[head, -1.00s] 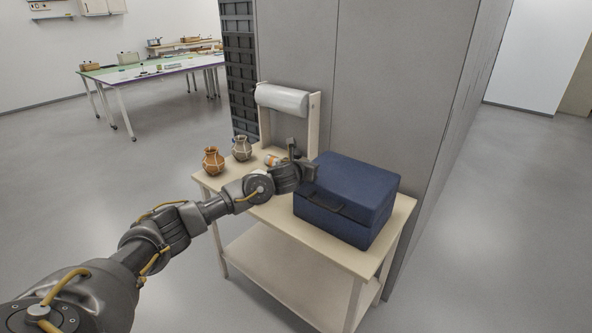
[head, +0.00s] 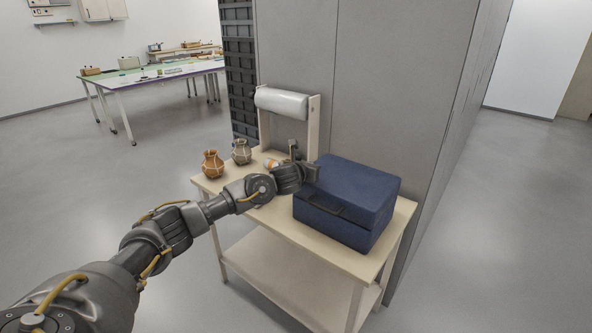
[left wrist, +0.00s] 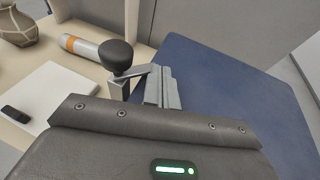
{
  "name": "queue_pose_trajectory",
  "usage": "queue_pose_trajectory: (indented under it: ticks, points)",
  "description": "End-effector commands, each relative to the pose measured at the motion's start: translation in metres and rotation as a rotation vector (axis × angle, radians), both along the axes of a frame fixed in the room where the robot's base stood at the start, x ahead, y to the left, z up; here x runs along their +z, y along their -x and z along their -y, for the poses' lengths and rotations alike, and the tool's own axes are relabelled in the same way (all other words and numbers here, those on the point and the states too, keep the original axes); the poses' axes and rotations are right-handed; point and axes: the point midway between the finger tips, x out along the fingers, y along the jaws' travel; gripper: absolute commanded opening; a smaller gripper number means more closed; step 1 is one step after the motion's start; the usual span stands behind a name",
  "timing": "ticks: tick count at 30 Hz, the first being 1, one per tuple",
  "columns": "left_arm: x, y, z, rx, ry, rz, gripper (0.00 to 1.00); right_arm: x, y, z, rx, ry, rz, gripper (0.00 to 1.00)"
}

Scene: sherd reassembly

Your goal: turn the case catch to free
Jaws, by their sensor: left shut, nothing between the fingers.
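The blue case (head: 350,190) sits closed on the right half of the wooden table, a dark fitting (head: 327,206) on its front face. I cannot make out a separate catch or its setting. My left gripper (head: 314,172) is shut and empty at the case's upper left edge in the head view. In the left wrist view its fingertips (left wrist: 163,86) lie in front of the blue lid (left wrist: 225,85); I cannot tell whether they touch it. A black knob on a grey bracket (left wrist: 117,57) shows left of the fingers. My right gripper is not in view.
Two jars, one orange-brown (head: 212,163) and one grey (head: 241,151), stand at the table's left end. A tube with an orange band (left wrist: 82,45) lies behind my gripper.

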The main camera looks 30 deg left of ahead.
Motion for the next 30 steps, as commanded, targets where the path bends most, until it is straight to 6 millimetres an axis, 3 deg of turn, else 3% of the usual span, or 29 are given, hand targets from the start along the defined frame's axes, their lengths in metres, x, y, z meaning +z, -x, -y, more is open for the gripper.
queue_pose_trajectory:
  ticks: [21,26,30]
  points:
    - [0.000,0.007,-0.014,0.000,0.000,0.000,0.00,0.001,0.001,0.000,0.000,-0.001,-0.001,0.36]
    - [-0.001,0.014,0.002,-0.007,0.000,0.000,0.00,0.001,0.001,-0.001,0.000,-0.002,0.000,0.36]
    - [0.001,0.029,0.026,-0.014,0.001,0.002,0.00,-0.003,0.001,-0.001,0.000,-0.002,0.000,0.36]
